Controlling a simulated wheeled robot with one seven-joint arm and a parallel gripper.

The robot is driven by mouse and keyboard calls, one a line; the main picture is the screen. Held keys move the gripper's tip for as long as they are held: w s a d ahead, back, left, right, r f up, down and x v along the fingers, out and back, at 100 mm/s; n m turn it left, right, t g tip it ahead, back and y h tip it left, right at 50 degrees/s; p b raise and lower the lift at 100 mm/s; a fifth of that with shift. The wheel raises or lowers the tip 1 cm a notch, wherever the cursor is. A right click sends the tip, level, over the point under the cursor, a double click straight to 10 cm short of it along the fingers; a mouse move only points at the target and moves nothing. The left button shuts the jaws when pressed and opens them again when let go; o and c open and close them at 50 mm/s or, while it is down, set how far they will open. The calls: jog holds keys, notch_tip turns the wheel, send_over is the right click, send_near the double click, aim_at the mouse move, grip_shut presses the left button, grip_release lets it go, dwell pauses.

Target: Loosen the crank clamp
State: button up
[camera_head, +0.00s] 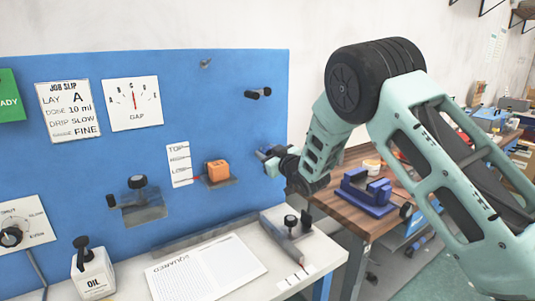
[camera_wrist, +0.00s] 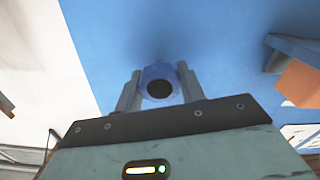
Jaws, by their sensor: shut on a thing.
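My gripper (camera_head: 267,156) is at the right part of the blue board, right of the orange block. In the wrist view its two grey fingers are shut on a round blue-grey knob (camera_wrist: 159,72) with a dark centre, one finger on each side. The knob stands in front of the blue board. In the head view my gripper mostly hides it, and I cannot tell for certain that it is the crank clamp. A separate black handle (camera_head: 258,93) sticks out of the board above my gripper.
The orange block (camera_head: 217,169) sits on a small grey ledge left of my gripper. A black-knobbed fixture (camera_head: 143,205) is lower left on the blue board (camera_head: 235,110). An oil can (camera_head: 93,272) and a printed sheet (camera_head: 205,268) are on the white bench. A wooden table (camera_head: 345,215) stands behind right.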

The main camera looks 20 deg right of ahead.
jog(key=shift+f+n+b, duration=0.15)
jog(key=shift+n+b, duration=0.15)
jog(key=shift+b, duration=0.2)
jog(key=shift+f+n+b, duration=0.15)
jog(key=shift+n+b, duration=0.45)
jog(key=shift+b, duration=0.4)
jog(key=n+b, duration=0.2)
jog(key=b, duration=0.2)
jog(key=shift+f+n, duration=0.1)
jog(key=shift+n, duration=0.2)
jog(key=n+b, duration=0.6)
jog(key=b, duration=0.2)
jog(key=shift+a+b, duration=0.1)
jog(key=shift+b, duration=0.25)
jog(key=n+b, duration=0.6)
jog(key=b, duration=0.2)
jog(key=shift+n, duration=0.3)
jog(key=n+b, duration=0.3)
jog(key=b, duration=0.1)
jog(key=shift+r+n+b, duration=0.2)
jog(key=shift+n+b, duration=0.2)
